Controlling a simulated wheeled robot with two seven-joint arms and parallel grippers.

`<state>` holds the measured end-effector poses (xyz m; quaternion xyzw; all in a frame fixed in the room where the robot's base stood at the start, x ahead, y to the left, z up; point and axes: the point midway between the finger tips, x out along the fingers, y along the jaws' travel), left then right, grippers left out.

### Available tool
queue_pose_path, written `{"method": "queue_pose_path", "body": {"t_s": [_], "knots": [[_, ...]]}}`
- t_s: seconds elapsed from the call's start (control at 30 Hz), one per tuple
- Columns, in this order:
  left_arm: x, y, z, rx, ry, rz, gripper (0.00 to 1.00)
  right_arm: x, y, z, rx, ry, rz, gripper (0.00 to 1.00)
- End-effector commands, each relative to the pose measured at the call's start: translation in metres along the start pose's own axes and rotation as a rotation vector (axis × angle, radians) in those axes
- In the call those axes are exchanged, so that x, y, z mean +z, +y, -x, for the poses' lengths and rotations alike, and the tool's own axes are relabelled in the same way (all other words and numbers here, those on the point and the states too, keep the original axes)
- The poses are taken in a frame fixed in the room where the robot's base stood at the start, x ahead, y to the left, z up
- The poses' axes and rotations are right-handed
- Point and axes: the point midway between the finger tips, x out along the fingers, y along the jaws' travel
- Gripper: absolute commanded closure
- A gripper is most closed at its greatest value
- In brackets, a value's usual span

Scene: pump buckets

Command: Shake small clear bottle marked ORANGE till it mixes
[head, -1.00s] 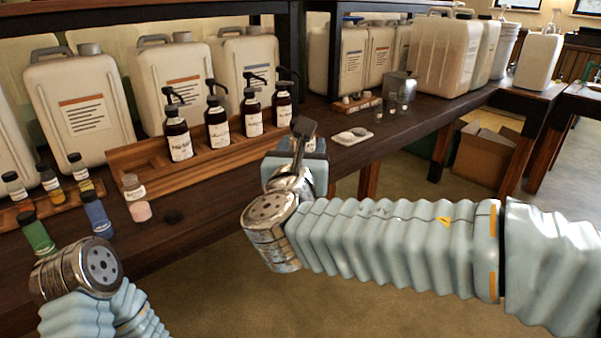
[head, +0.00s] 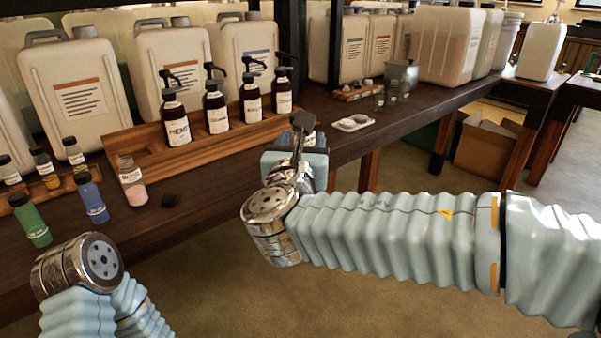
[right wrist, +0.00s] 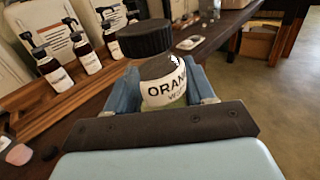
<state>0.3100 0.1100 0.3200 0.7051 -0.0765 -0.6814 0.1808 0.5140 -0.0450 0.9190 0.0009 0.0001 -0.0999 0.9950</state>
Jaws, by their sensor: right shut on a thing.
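The small clear bottle marked ORANGE (right wrist: 165,83) is between the fingers of my right gripper (right wrist: 170,88) in the right wrist view. It has a black cap and a white label, and a greenish content shows below the label. My right gripper (head: 297,160) is shut on it and sits in front of the bench edge in the head view, where the gripper mostly hides the bottle. My left arm's end (head: 88,262) shows at the lower left of the head view, but its fingers are not visible.
A wooden rack (head: 215,148) holds several brown pump bottles (head: 178,122). A green bottle (head: 32,222), a blue bottle (head: 92,198) and an open pink-filled bottle (head: 131,180) stand on the bench, near a loose black cap (head: 169,200). Large white jugs (head: 77,90) line the back.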

Motion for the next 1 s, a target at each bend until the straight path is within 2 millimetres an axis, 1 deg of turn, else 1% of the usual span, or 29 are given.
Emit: {"method": "queue_pose_path", "body": {"t_s": [0.03, 0.1, 0.17, 0.27, 0.43, 0.5, 0.53, 0.57, 0.67, 0.83, 0.9, 1.0], "knots": [[0.0, -0.008, -0.021, 0.0, 0.0, 0.0, 0.36, -0.024, 0.0, 0.0, -0.001, 0.0, 0.0, 0.83], [0.0, -0.011, -0.029, 0.0, -0.001, 0.001, 0.36, -0.035, 0.0, 0.0, -0.001, -0.001, 0.001, 0.83], [0.0, -0.011, -0.029, 0.0, -0.001, 0.001, 0.36, -0.034, 0.0, 0.0, -0.001, -0.001, 0.0, 0.83], [0.0, -0.006, -0.014, 0.0, 0.0, 0.001, 0.36, -0.017, 0.0, 0.0, 0.0, -0.002, -0.001, 0.83], [0.0, 0.007, 0.018, 0.0, 0.0, 0.0, 0.36, 0.024, 0.0, 0.0, 0.0, -0.001, -0.001, 0.83], [0.0, 0.009, 0.024, 0.0, 0.001, 0.0, 0.36, 0.033, 0.0, 0.0, 0.0, 0.0, -0.001, 0.83], [0.0, 0.009, 0.023, 0.0, 0.001, 0.0, 0.36, 0.032, 0.0, 0.0, 0.0, 0.0, 0.0, 0.83], [0.0, 0.008, 0.021, 0.0, 0.001, 0.0, 0.36, 0.03, 0.0, 0.0, 0.0, 0.0, 0.0, 0.83], [0.0, 0.002, 0.005, 0.0, 0.0, 0.0, 0.36, 0.011, 0.0, 0.0, 0.0, 0.001, 0.001, 0.83], [0.0, -0.011, -0.028, 0.0, 0.0, 0.001, 0.36, -0.028, 0.0, 0.0, 0.0, 0.0, 0.002, 0.83], [0.0, -0.013, -0.034, 0.0, -0.001, 0.001, 0.36, -0.035, 0.0, 0.0, 0.0, -0.001, 0.001, 0.83], [0.0, -0.012, -0.031, 0.0, 0.0, 0.001, 0.36, -0.033, 0.0, 0.0, 0.0, -0.001, 0.0, 0.83]]}}
